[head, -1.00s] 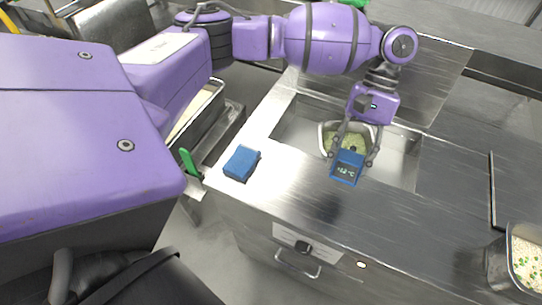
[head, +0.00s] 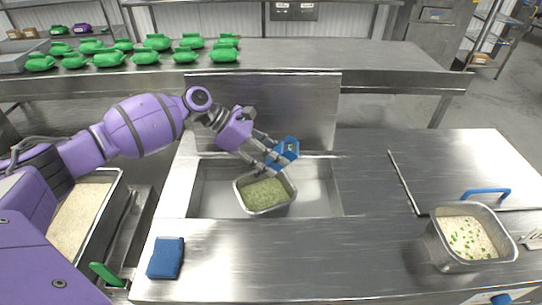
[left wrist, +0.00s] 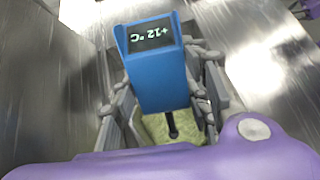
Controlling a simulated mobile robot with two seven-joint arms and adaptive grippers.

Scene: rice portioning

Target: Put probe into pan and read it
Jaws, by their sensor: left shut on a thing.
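The probe is a blue block (head: 287,151) with a dark display. My left gripper (head: 270,160) is shut on it above the pan. In the left wrist view the probe (left wrist: 158,80) shows +12 °C, upside down. Its dark stem (left wrist: 172,124) points down towards the pan's contents; whether the tip is in them I cannot tell. The steel pan (head: 239,192) holds greenish food and sits in a rectangular well (head: 320,190) in the counter. My right gripper is not in view.
A blue sponge-like block (head: 166,258) lies on the counter front left. A pan of rice with green bits (head: 437,246) stands at right. Several green bundles (head: 110,59) lie on the back table.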

